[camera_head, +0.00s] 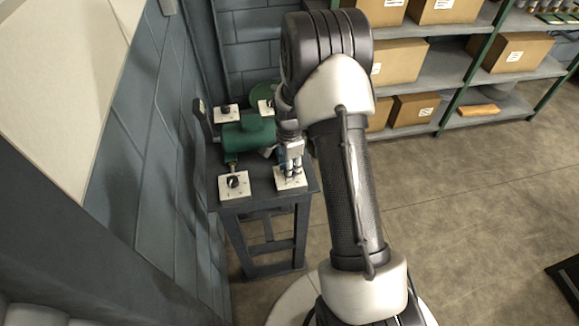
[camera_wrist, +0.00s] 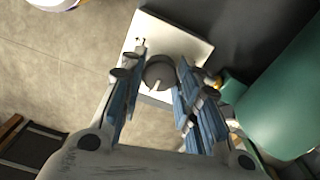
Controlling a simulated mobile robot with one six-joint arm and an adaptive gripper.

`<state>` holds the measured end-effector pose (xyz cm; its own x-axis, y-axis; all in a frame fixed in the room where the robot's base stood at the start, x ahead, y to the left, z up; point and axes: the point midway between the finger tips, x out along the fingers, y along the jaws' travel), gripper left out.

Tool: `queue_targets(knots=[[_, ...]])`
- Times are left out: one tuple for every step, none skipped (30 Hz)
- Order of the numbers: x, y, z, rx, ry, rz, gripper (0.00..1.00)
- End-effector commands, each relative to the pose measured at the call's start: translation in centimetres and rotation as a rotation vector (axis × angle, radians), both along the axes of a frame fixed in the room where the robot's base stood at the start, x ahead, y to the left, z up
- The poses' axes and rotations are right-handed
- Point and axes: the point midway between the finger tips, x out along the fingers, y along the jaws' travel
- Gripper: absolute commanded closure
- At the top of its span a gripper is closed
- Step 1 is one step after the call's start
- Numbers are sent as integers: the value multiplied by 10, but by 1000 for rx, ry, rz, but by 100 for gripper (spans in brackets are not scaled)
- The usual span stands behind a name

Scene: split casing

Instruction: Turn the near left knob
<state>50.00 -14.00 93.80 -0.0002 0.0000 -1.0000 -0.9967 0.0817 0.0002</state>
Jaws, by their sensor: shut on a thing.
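In the head view, a small dark table (camera_head: 262,204) carries a green casing (camera_head: 250,135) and several white plates with dark knobs. The near left knob (camera_head: 233,181) stands uncovered on its plate, with nothing touching it. My gripper (camera_head: 291,172) is over the near right plate (camera_head: 288,183), pointing down. In the wrist view, a round grey knob (camera_wrist: 160,70) with a pale pointer mark sits between my blue-padded fingers, and my gripper (camera_wrist: 155,78) is shut on it. Its white plate (camera_wrist: 155,30) lies below. My gripper hides most of this knob in the head view.
Two more knobs, far left (camera_head: 226,112) and far right (camera_head: 266,105), stand behind the casing. A grey wall (camera_head: 150,170) runs close along the table's left side. Shelves with cardboard boxes (camera_head: 400,62) stand at the back right. The floor (camera_head: 470,190) at right is mostly clear.

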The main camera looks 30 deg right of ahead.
Motion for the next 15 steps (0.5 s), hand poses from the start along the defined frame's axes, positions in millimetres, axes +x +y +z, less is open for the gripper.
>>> queue_targets(knots=[[0,0,0,0,0,17,94],[0,0,0,0,0,32,94],[0,0,0,0,0,53,94],[0,0,0,0,0,72,94],[0,0,0,0,0,92,94],[0,0,0,0,0,120,94],[0,0,0,0,0,143,94],[0,0,0,0,0,168,94],[0,0,0,0,0,203,94],[0,0,0,0,0,230,94],[0,0,0,0,0,258,94],[0,0,0,0,0,296,94],[0,0,0,0,0,324,94],[0,0,0,0,0,353,94],[0,0,0,0,0,391,94]])
